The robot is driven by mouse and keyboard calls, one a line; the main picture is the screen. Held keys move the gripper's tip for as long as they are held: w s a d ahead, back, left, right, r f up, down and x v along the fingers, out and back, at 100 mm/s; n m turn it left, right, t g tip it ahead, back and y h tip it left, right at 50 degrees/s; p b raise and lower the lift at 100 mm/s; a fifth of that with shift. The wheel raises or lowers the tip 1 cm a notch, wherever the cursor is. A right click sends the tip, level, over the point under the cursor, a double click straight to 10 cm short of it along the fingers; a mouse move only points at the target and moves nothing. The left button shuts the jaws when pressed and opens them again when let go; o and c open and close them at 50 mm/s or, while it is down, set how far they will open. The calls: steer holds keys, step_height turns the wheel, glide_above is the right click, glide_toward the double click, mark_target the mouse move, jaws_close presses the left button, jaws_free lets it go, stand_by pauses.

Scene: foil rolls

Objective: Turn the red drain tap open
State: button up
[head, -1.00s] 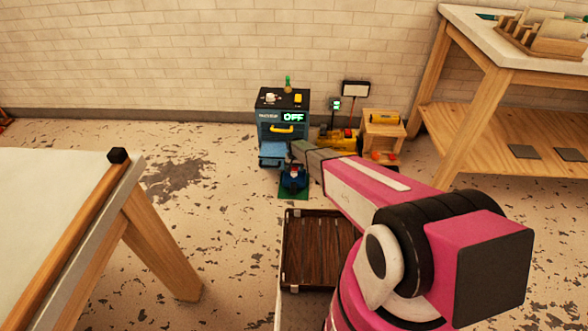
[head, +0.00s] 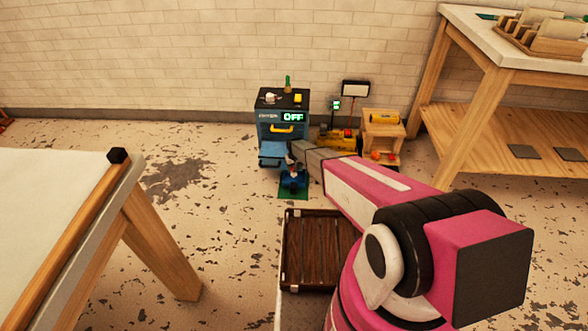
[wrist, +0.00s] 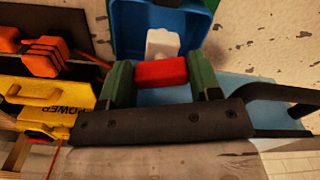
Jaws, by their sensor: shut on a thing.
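The red drain tap (wrist: 162,72) shows in the wrist view as a red block between my green fingers. My gripper (wrist: 163,84) is shut on it, with one finger at each side. A white part (wrist: 162,43) stands just behind the tap, against a blue housing (wrist: 125,30). In the head view, my gripper (head: 294,158) is at the small blue unit (head: 292,181) on the floor. The tap is too small and covered to make out there.
A dark cabinet (head: 268,134) with a green OFF display stands behind the blue unit. Yellow equipment and a small wooden box (head: 383,137) stand to its right. A slatted brown tray (head: 318,250) lies nearer. Workbenches stand left and right, with clear floor left of the cabinet.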

steer(key=shift+n, duration=0.3)
steer(key=o, duration=0.9)
